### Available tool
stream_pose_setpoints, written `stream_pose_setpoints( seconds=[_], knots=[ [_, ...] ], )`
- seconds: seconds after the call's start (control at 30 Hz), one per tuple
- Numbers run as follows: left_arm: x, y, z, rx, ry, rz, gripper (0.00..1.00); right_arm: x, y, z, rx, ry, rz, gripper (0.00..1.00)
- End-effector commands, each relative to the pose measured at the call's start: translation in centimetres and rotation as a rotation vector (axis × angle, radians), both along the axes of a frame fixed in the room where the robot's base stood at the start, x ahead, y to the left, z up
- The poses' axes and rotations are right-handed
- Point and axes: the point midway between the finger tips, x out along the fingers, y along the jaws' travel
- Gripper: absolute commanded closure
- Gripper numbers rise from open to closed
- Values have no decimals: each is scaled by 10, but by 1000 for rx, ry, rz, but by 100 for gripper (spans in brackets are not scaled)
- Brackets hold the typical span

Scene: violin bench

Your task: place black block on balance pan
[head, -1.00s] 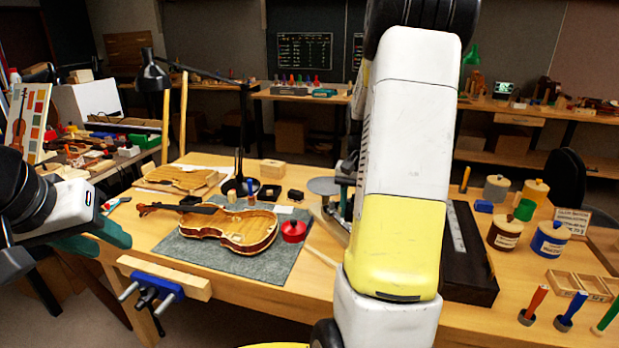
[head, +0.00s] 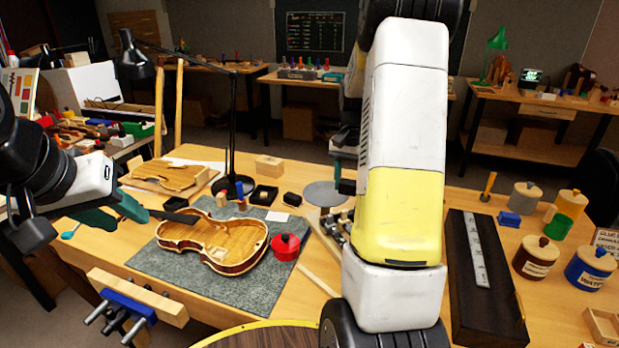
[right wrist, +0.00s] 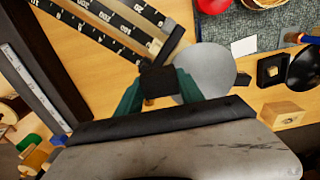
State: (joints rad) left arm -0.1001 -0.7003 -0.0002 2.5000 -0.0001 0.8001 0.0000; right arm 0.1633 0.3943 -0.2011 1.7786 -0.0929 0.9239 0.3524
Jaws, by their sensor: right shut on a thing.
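In the right wrist view, my right gripper (right wrist: 158,84) is shut on the black block (right wrist: 158,78), held between its green fingers. The round grey balance pan (right wrist: 208,72) lies just right of the block in that view; the block's height over it is unclear. In the head view the pan (head: 322,193) shows left of my white and yellow right arm. My right gripper (head: 346,170) is partly hidden behind that arm, with the dark block (head: 347,187) near the pan's right edge. My left gripper (head: 122,215) is open and empty, beside the violin's neck.
The violin body (head: 215,243) lies on a grey mat (head: 150,262) with a red pot (head: 286,247). A lamp (head: 232,140), a black tray (head: 264,195) and a wooden block (head: 269,165) stand behind. A ruler (head: 476,250) lies on a dark board at right.

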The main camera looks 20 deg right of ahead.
Motion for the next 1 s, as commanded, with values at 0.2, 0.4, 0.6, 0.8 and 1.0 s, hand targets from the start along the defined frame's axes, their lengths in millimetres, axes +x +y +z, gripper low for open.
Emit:
stream_pose_setpoints(
  seconds=[0.2,0.4,0.6,0.8,1.0],
  knots=[
    [0,0,0,0,0,0,64,54,22,-6,0,-1,2,94],
    [0,0,0,0,0,0,64,80,33,-8,1,-1,1,94],
    [0,0,0,0,0,0,64,82,34,-19,1,2,-1,94],
    [0,0,0,0,0,0,64,82,33,-43,1,1,-2,94],
    [0,0,0,0,0,0,64,82,33,-43,0,-1,-1,94]
  ],
)
